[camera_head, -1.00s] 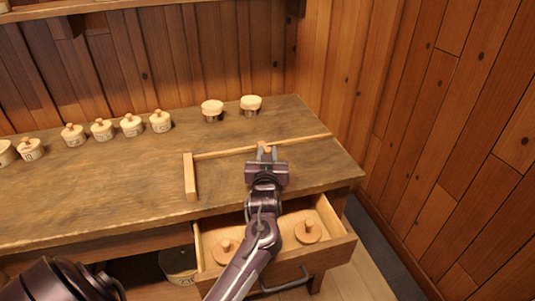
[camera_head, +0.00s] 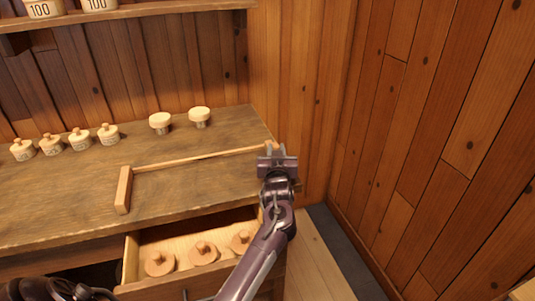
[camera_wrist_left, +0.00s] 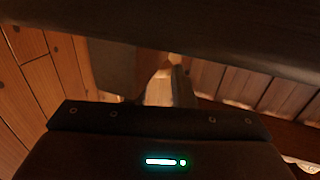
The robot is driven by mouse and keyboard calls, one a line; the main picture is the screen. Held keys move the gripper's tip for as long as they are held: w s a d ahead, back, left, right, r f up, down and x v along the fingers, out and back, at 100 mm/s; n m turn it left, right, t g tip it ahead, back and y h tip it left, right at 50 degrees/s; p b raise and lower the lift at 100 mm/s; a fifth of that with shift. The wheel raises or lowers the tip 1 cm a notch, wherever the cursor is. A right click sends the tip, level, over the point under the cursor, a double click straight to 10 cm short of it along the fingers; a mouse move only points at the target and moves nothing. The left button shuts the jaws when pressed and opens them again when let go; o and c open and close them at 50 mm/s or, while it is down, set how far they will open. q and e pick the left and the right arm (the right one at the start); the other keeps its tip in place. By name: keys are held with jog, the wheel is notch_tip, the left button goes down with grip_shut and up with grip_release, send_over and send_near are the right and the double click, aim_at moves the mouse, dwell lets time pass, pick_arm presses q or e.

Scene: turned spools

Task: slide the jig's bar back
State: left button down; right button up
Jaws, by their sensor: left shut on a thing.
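The jig lies on the workbench in the head view. A short wooden block (camera_head: 124,190) is at its left end, and a long thin wooden rail (camera_head: 200,157) runs right from it towards the bench's right edge. My left gripper (camera_head: 273,151) is at the rail's right end, shut on a small pale wooden piece, apparently part of the jig's bar. In the left wrist view the pale piece (camera_wrist_left: 173,66) shows between the fingers, partly hidden. My right gripper is not in view.
Several wooden-topped spools (camera_head: 80,139) stand along the back of the workbench (camera_head: 60,200), with two pale-topped pieces (camera_head: 199,117) right of them. An open drawer (camera_head: 130,258) below holds knobbed wooden discs (camera_head: 203,253). A plank wall (camera_head: 420,130) rises to the right.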

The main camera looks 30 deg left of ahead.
pick_arm(q)
jog(key=shift+w+d, duration=0.3)
jog(key=shift+w, duration=0.05)
jog(key=shift+w+d+r, duration=0.15)
jog(key=shift+w+d, duration=0.1)
jog(key=c, duration=1.5)
grip_release()
jog(key=shift+c, duration=0.2)
jog(key=o, duration=0.3)
jog(key=shift+w+d, duration=0.15)
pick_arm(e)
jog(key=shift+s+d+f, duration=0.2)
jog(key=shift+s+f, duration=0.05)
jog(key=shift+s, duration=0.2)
